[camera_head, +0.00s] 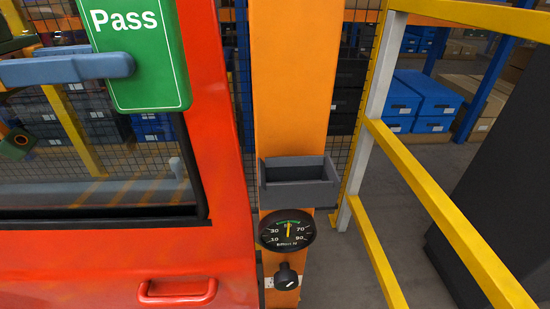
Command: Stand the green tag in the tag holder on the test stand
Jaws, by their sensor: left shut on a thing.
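The green tag (150,82) with a white border and the word "Pass" is upright at the upper left. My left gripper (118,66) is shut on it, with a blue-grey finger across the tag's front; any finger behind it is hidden. The tag holder (298,196) is a dark grey open-topped box on the orange post of the test stand (290,90). It looks empty. The tag is above and left of the holder, well apart from it. My right gripper is not in view.
A round gauge (287,229) and a black knob (286,277) sit below the holder. A red door (110,255) with a window and red handle (177,291) fills the left. A yellow railing (430,190) stands at the right. Blue boxes (421,95) are on shelves behind.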

